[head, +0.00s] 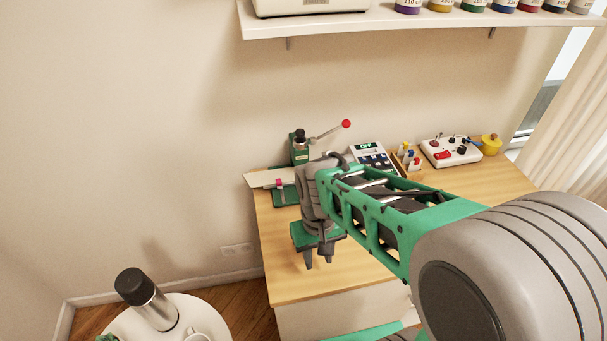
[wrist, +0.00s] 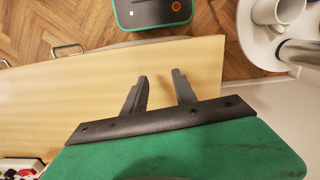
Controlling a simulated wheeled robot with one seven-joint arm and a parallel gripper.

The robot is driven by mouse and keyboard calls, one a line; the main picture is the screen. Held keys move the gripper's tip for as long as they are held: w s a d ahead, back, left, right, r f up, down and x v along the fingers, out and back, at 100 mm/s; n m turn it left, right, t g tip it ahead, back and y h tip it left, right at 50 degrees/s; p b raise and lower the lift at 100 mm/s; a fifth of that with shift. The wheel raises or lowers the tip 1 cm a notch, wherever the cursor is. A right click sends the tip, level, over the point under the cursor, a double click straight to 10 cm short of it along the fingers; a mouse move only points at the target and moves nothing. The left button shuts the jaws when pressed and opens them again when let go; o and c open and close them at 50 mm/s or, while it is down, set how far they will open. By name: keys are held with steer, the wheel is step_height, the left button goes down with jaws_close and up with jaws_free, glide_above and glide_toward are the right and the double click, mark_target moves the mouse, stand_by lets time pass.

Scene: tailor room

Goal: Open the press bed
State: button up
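The small green press (head: 300,148) stands at the back left of the wooden table, with a lever ending in a red knob (head: 346,124). A pale flat bar and a green base with a pink-red knob (head: 279,184) lie at its foot; which part is the bed, and whether it is open or shut, I cannot tell. My arm hides part of the press's right side. My gripper (head: 319,263) points down in front of the press, over the table's left part. In the wrist view, my gripper (wrist: 160,78) has its two fingers apart with nothing between them. The press is not in the wrist view.
On the table (head: 290,285) stand a keypad device reading OFF (head: 371,157), a bottle holder (head: 410,162), a switch box (head: 450,151) and a yellow pot (head: 490,145). A shelf (head: 400,22) hangs above. A round white table (head: 205,318) holds a flask (head: 147,299). The table's front is clear.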

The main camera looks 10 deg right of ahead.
steer(key=shift+o, duration=0.7)
steer(key=shift+m+h, duration=0.4)
steer(key=w, duration=0.3)
steer(key=w+f, duration=0.1)
steer(key=w, duration=0.2)
steer(key=w+f, duration=0.1)
steer(key=w, duration=0.2)
steer(key=shift+a+f, duration=0.2)
steer(key=shift+a, duration=0.05)
steer(key=shift+m+t, duration=0.5)
steer(key=shift+t, duration=0.2)
steer(key=w, duration=0.6)
steer(key=shift+d+r, duration=0.2)
steer(key=w+d+r+m+t, duration=0.2)
steer(key=w+r+m+t, duration=0.15)
steer(key=w+r, duration=0.5)
steer(key=shift+m+h, duration=0.25)
steer(key=shift+h, duration=0.15)
steer(key=x, duration=0.3)
steer(key=p+x, duration=0.1)
steer(key=x, duration=0.6)
steer(key=shift+w+a, duration=0.25)
steer(key=shift+a, duration=0.15)
steer(key=shift+r, duration=0.1)
jaws_close()
steer(key=shift+s, duration=0.1)
